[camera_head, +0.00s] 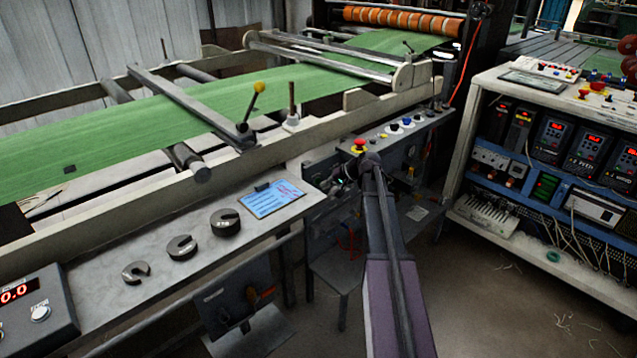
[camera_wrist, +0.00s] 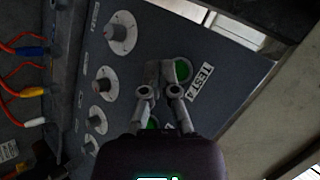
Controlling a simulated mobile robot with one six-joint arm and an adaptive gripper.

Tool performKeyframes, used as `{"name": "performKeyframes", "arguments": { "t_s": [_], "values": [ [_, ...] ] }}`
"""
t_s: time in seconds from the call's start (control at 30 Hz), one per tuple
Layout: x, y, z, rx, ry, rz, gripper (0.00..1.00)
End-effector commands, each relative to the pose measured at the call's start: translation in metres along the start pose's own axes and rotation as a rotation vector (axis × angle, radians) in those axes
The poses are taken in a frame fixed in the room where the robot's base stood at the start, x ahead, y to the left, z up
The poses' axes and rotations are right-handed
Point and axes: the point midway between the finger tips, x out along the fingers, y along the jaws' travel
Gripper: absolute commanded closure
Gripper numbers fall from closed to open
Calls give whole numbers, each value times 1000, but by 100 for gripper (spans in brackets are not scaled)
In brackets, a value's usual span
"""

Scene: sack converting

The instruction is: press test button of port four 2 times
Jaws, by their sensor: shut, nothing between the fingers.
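In the wrist view a green button (camera_wrist: 183,69) sits on a dark grey panel (camera_wrist: 225,62), with a white label reading TEST 4 (camera_wrist: 201,83) beside it. My gripper (camera_wrist: 164,70) is shut and empty. Its fingertips are at the left edge of that button and overlap part of it in the picture; I cannot tell whether they touch it. A second green button (camera_wrist: 152,124) is partly hidden behind my fingers, and its label is mostly covered. In the head view my arm reaches to the control panel and hides the buttons there.
Several grey knobs (camera_wrist: 121,32) stand left of the buttons, and coloured cable plugs (camera_wrist: 33,52) lie farther left. In the head view a red emergency button (camera_head: 359,146) is close to my arm's end. A rack (camera_head: 545,150) of instruments stands at the right.

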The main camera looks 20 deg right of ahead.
Motion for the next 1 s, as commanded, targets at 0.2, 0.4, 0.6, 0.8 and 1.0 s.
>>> {"name": "performKeyframes", "arguments": {
  "t_s": [0.2,0.4,0.6,0.8,1.0],
  "values": [
    [0,0,0,0,0,0,100],
    [-1,1,0,1,1,0,100],
    [0,0,0,1,1,0,100],
    [2,-2,-3,1,1,0,100],
    [5,-4,-5,0,1,0,100]
  ]
}}
